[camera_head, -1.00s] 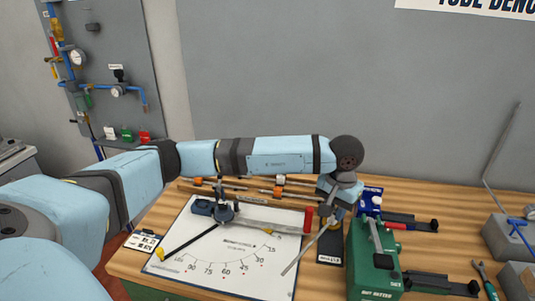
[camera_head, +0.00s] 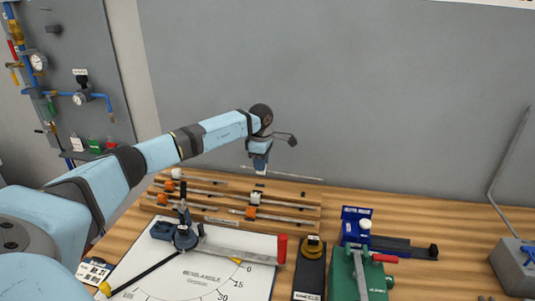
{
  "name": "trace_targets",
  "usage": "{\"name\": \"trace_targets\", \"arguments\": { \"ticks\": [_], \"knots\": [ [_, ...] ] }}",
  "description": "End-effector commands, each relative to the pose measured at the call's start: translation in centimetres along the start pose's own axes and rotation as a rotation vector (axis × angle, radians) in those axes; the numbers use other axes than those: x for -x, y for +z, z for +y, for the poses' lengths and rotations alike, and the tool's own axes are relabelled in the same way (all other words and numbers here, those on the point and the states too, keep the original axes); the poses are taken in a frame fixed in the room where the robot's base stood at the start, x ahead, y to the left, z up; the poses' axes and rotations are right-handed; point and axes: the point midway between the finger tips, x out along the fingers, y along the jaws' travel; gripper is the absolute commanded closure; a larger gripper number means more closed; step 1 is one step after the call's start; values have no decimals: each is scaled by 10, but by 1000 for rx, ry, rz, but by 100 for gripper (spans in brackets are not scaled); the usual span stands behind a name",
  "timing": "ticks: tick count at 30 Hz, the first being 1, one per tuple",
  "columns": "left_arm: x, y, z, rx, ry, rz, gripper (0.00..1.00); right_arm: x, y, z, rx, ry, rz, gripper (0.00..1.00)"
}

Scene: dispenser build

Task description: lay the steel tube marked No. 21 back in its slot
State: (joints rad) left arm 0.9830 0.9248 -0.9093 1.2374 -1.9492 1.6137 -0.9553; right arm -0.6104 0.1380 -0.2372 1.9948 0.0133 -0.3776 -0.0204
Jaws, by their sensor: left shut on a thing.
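My left gripper (camera_head: 260,171) is shut on a thin steel tube (camera_head: 298,176). The tube lies nearly level in the picture, sticking out mostly to the right of the jaws. The number on it is too small to read. The gripper and tube are above the back of a wooden tube rack (camera_head: 222,221) on the bench, apart from it as far as I can tell. The rack bears several thin tubes and orange and white fittings. I cannot tell which slot is number 21. My right gripper is not in view.
A white bend-angle board (camera_head: 205,280) with a dark pivot, black arm and red-handled lever (camera_head: 281,250) lies in front of the rack. A black-based device (camera_head: 310,273), a blue block (camera_head: 355,222) and a green machine (camera_head: 345,280) stand to the right. Grey wall behind.

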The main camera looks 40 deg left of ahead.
Motion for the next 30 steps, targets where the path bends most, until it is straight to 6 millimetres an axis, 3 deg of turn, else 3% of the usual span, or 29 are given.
{"name": "trace_targets", "arguments": {
  "ticks": [3, 11, 30],
  "knots": [
    [0, -11, 4, 67, -1, 0, 100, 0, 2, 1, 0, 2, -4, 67],
    [-10, -12, 4, 80, -2, 0, 100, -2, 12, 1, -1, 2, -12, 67],
    [-61, -12, 4, 78, -1, 0, 100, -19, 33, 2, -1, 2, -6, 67]
  ]
}}
